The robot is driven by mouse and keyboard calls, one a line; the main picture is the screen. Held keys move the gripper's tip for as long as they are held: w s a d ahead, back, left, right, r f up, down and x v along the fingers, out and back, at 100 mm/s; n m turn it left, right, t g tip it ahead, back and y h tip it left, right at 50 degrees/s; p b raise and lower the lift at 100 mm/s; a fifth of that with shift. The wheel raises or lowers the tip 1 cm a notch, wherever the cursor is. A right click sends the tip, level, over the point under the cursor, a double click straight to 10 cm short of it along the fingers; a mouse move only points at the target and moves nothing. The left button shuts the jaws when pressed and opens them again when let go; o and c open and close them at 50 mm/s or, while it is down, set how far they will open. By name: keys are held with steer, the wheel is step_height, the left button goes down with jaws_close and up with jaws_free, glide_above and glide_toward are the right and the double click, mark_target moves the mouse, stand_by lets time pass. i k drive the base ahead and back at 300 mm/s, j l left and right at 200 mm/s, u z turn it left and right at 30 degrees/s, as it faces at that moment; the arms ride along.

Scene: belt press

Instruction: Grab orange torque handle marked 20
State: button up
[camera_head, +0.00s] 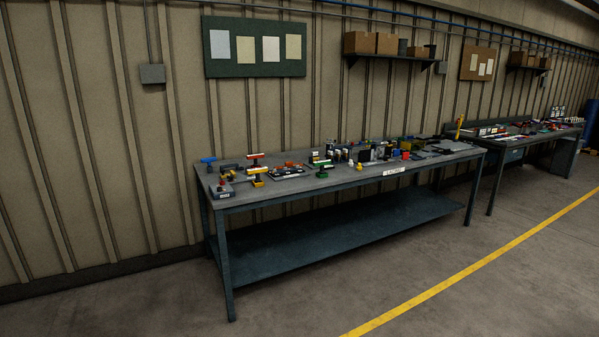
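The near workbench (330,186) holds many small items on its grey top. A small orange item (293,164) lies towards its left part, beside a dark tray with pale pieces. It is too small for me to tell whether it is a torque handle, and no mark 20 can be read. T-shaped pieces stand to its left, one with a red and pale top (256,156) and one with yellow parts (257,171). A blue tool-like item (208,160) is at the far left end. My gripper is not in view.
A lower shelf (330,232) on the near bench is empty. A second cluttered bench (512,140) stands to the right. The concrete floor (300,285) in front is clear, crossed by a yellow line (470,264). Wall shelves (390,57) hold boxes.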

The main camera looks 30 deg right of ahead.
mark_target(256, 156)
steer(key=i+l+z, duration=0.1)
steer(key=i+l, duration=0.15)
steer(key=i, duration=0.35)
steer(key=i+l+z, duration=0.1)
steer(key=i, duration=0.5)
steer(key=i+l+z, duration=0.15)
steer(key=i, duration=0.5)
steer(key=i+l, duration=0.8)
steer(key=k+l+u, duration=0.1)
steer(key=l+u, duration=0.25)
steer(key=l, duration=0.8)
